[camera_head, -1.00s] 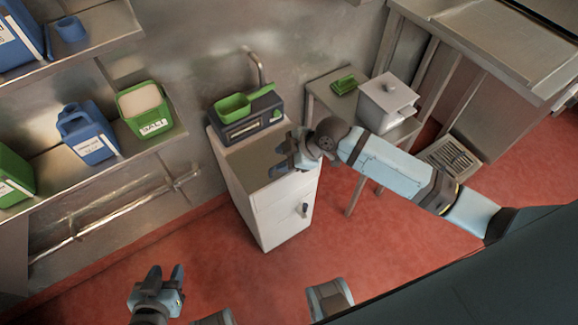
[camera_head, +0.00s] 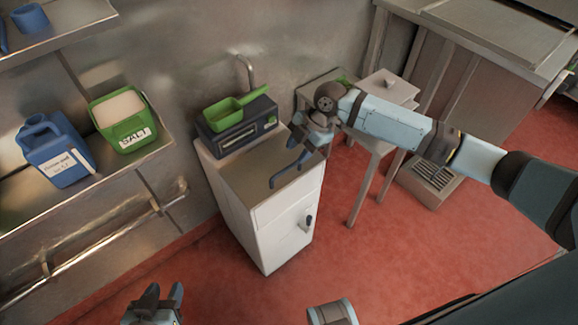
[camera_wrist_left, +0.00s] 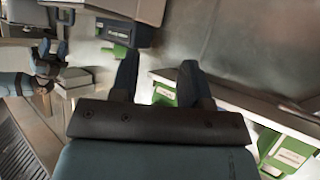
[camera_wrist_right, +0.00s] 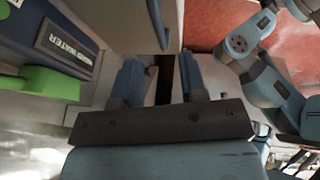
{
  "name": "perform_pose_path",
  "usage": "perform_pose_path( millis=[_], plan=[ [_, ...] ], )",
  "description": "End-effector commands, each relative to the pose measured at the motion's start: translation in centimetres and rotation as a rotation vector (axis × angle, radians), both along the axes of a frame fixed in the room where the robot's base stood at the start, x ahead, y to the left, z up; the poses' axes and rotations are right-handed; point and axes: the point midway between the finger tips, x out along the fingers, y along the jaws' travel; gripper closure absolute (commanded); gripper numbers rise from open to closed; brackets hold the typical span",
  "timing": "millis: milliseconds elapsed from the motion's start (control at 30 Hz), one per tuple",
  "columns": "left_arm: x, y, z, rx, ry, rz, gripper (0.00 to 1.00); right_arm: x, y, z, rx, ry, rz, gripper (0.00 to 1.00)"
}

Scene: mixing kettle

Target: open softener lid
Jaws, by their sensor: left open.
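The softener is a white cabinet (camera_head: 285,231) with a flat metal-grey lid (camera_head: 240,169) on top, which looks closed. A dark control unit (camera_head: 238,137) with a green scoop (camera_head: 237,107) on it sits at its back. My right gripper (camera_head: 290,165) is over the right part of the lid and hides some of it. In the right wrist view its fingers (camera_wrist_right: 160,78) are apart, with a dark gap in the surface between them; contact with the lid cannot be told. My left gripper (camera_head: 162,293) is open and empty, low at the left, away from the softener.
A green salt box (camera_head: 124,122) and a blue jug (camera_head: 56,152) stand on the left shelf. A small side table with a pale box (camera_head: 388,90) is behind my right arm. Red floor (camera_head: 385,262) is clear in front of the cabinet.

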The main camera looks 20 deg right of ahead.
Motion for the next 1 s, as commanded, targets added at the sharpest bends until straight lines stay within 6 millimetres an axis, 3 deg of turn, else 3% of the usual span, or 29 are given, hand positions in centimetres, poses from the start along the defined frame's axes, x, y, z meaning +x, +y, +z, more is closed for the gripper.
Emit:
perform_pose_path(
  millis=[100, 300, 733, 767, 900, 933, 1000],
  plan=[
    [0.1, 0.0, -0.3, -0.004, -0.004, 0.0, 0.57, 0.0, 1.1, -2.5, 0.0, 0.002, 0.0, 0.61],
    [0.2, -0.1, 0.0, -0.011, -0.015, -0.002, 0.57, 0.1, 2.2, -5.0, 0.0, 0.001, -0.001, 0.61],
    [0.3, -0.2, 0.2, -0.013, -0.021, -0.004, 0.57, 0.2, 2.7, -6.0, 0.0, -0.001, 0.0, 0.61],
    [0.3, -0.2, 0.2, -0.013, -0.021, -0.004, 0.57, 0.2, 2.7, -6.0, 0.0, -0.001, 0.0, 0.63],
    [0.3, -0.2, 0.1, -0.013, -0.019, -0.004, 0.57, 0.2, 2.7, -6.0, 0.0, 0.0, -0.001, 0.95],
    [0.3, -0.2, 0.1, -0.013, -0.019, -0.004, 0.57, 0.2, 2.7, -6.0, 0.0, 0.0, -0.001, 1.0],
    [0.3, -0.2, 0.1, -0.013, -0.019, -0.004, 0.57, 0.1, 2.7, -6.0, 0.0, 0.0, -0.001, 1.0]
  ],
)
